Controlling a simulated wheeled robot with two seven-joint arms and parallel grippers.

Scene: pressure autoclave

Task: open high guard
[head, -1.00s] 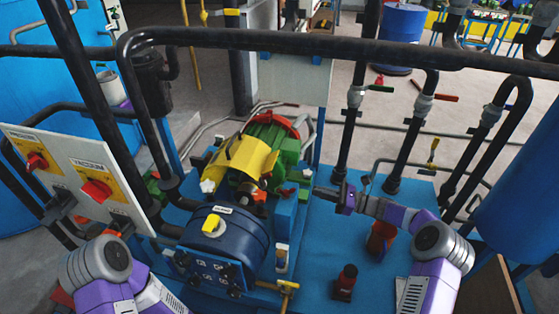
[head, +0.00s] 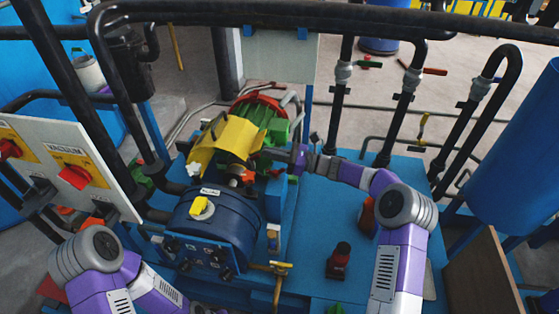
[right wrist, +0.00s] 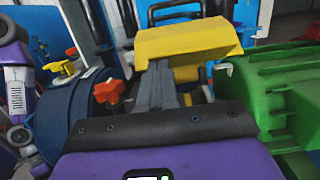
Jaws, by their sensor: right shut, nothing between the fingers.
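The yellow guard (head: 238,136) sits over the shaft between the green motor (head: 272,128) and the dark blue drum (head: 215,228) in the head view. It also shows in the right wrist view (right wrist: 188,42), straight ahead of the fingers. My right gripper (head: 277,153) comes in from the right, close by the guard's right side. Its two grey fingers (right wrist: 164,80) are shut together and empty, with their tips below the guard's front edge in the wrist picture. I cannot tell whether they touch it. My left arm shows at lower left, but its gripper is out of view.
A red knob (right wrist: 109,91) stands left of the fingers, the finned green motor (right wrist: 275,95) to their right. A black pipe (head: 330,18) crosses above the skid. A control panel (head: 70,165) stands at left. A small red-and-black device (head: 340,260) stands on the blue base.

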